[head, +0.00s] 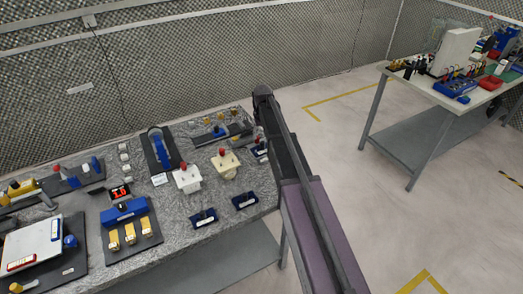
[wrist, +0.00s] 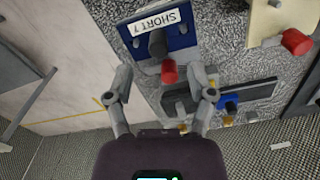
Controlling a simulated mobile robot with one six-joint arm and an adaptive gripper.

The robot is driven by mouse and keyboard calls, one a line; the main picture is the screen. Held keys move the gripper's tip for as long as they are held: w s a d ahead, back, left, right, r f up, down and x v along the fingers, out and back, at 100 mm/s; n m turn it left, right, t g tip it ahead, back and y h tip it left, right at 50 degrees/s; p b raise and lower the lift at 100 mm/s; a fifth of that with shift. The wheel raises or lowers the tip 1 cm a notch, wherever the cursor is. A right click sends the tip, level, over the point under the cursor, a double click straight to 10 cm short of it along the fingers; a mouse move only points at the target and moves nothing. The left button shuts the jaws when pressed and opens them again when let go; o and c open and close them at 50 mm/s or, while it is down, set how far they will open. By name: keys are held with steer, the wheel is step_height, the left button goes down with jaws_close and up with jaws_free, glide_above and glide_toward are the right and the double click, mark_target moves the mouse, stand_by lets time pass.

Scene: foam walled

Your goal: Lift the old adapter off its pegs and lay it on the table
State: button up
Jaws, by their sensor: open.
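In the wrist view my gripper (wrist: 163,74) is open, its two grey fingers apart and nothing held. Just beyond the fingertips is a blue plate (wrist: 184,40) with a white label that seems to read "SHORT 7". A dark post with a red knob (wrist: 168,72) stands on it, between two grey pegs. A cream block (wrist: 262,20) with a red knob shows at the upper right. I cannot tell which piece is the old adapter. My arm hides my gripper there.
Trays with blue and yellow parts fill the left side. A second, crowded bench (head: 402,82) stands at right across open floor.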

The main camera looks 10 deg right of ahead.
mark_target(262, 143)
steer(key=shift+f, duration=0.15)
steer(key=shift+d+f+b, duration=0.1)
steer(key=shift+f+b, duration=2.35)
steer(key=shift+b, duration=0.15)
jaws_close()
